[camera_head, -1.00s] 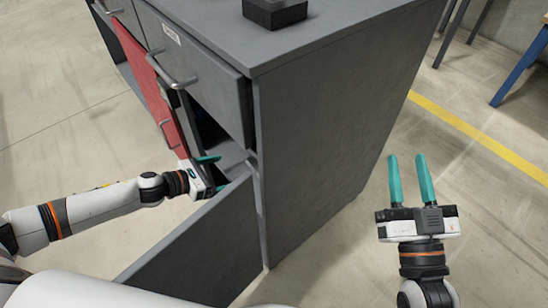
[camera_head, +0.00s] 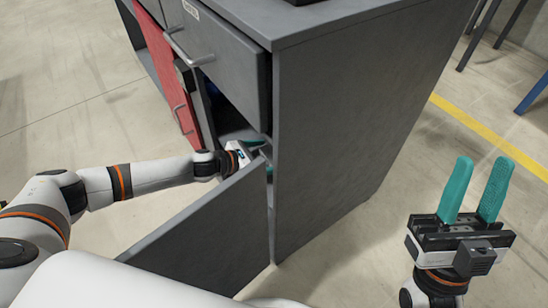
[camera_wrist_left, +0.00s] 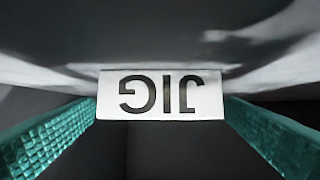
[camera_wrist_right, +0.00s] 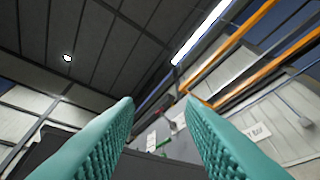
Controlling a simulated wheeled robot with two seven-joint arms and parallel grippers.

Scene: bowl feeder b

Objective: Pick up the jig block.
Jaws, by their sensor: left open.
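A white label reading "JIG" upside down (camera_wrist_left: 160,95) shows in the left wrist view, centred between my left fingers. It seems to sit on a dark block whose edges I cannot make out. My left gripper (camera_head: 258,150) reaches into the cabinet behind the open door, its fingers mostly hidden in the head view. In the left wrist view its teal fingers are wide apart, one on each side of the label, with gaps to it. My right gripper (camera_head: 480,175) is open and empty, fingers up, over the floor right of the cabinet.
The grey cabinet (camera_head: 340,130) stands in the middle. A partly open drawer (camera_head: 215,60) is above the left gripper. A red door (camera_head: 165,75) is further left.

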